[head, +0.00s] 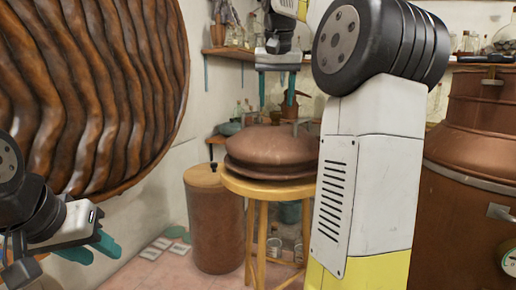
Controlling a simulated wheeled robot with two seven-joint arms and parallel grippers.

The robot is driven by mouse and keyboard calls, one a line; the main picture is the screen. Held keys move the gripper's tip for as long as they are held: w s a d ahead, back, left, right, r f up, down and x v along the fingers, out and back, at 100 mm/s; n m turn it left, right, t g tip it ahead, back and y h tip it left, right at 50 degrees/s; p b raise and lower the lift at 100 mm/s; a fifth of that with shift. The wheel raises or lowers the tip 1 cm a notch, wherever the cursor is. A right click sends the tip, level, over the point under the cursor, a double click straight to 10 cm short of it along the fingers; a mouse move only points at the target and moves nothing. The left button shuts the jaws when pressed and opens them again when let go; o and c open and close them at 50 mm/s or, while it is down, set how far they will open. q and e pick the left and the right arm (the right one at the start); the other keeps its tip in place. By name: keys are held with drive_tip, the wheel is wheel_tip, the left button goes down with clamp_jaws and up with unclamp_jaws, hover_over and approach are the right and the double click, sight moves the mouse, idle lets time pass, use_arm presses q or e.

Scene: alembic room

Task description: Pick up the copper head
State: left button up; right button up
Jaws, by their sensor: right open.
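The copper head (272,150), a wide brown dome with a thick stepped rim, rests on a round wooden stool (235,184). My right gripper (277,100) hangs above it, pointing down, with its two teal fingers apart and nothing clearly between them. The fingertips look higher than the dome; the exact gap cannot be told. My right forearm covers the right edge of the head and stool. My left gripper (95,249) is at the lower left, far from the head, with its teal fingers pointing right; their opening is unclear.
A large ribbed brown round object (90,90) fills the upper left. A brown cylinder (213,225) stands left of the stool. A big copper vessel (465,205) is at the right. A wall shelf (235,53) with bottles runs behind. Jars sit under the stool.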

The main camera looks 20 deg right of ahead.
sight(276, 112)
drive_tip(key=x, duration=0.5)
drive_tip(key=shift+w+d+f, duration=0.15)
drive_tip(key=shift+w, duration=0.1)
drive_tip(key=shift+c, duration=0.3)
clamp_jaws()
drive_tip(key=shift+r, duration=0.2)
idle(0.7)
